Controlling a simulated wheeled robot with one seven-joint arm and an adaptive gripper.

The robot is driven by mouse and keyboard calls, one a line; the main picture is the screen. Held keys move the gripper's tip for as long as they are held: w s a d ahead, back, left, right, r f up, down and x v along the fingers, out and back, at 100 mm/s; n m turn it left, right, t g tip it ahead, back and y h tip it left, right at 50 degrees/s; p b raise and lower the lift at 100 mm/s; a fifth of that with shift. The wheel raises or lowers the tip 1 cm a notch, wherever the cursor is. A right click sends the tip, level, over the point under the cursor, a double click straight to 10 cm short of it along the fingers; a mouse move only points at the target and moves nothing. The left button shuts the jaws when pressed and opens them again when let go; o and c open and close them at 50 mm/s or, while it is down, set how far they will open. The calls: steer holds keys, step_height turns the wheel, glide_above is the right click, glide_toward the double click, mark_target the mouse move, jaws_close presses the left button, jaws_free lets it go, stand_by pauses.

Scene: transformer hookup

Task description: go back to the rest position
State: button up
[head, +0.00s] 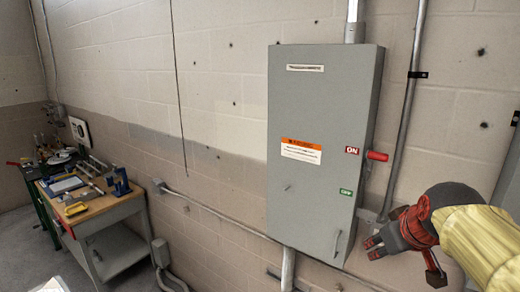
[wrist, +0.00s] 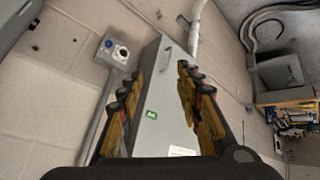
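My gripper (head: 376,246) is at the lower right of the head view, beside the lower right edge of the grey electrical cabinet (head: 315,200). In the wrist view my gripper (wrist: 157,85) has its two fingers apart, with nothing held between them. The cabinet (wrist: 165,105) shows behind and between the fingers there, at a tilt. The red lever handle (head: 377,156) on the cabinet's right side sticks out level with the ON label (head: 352,151), above my gripper and apart from it.
A workbench (head: 100,212) with tools stands at the left; it also shows at the right of the wrist view. Conduits (head: 405,110) run up the wall right of the cabinet. A small grey box with a round knob (wrist: 113,52) is on the wall. Floor shows at the lower left.

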steer(key=s+a+f+b, duration=0.3)
steer(key=s+f+b, duration=0.2)
steer(key=f, duration=0.4)
steer(key=s+a+f+m+g+b, duration=0.1)
steer(key=s+a+f+b, duration=0.2)
steer(key=f, duration=0.7)
steer(key=s+a+f+m+g+y+b, duration=0.1)
steer(key=s+a+f+b, duration=0.2)
steer(key=s+f+b, duration=0.4)
steer(key=shift+s+a+f, duration=0.2)
steer(key=shift+s+f, duration=1.2)
steer(key=shift+s, duration=0.6)
steer(key=shift+c, duration=0.6)
steer(key=shift+d, duration=0.1)
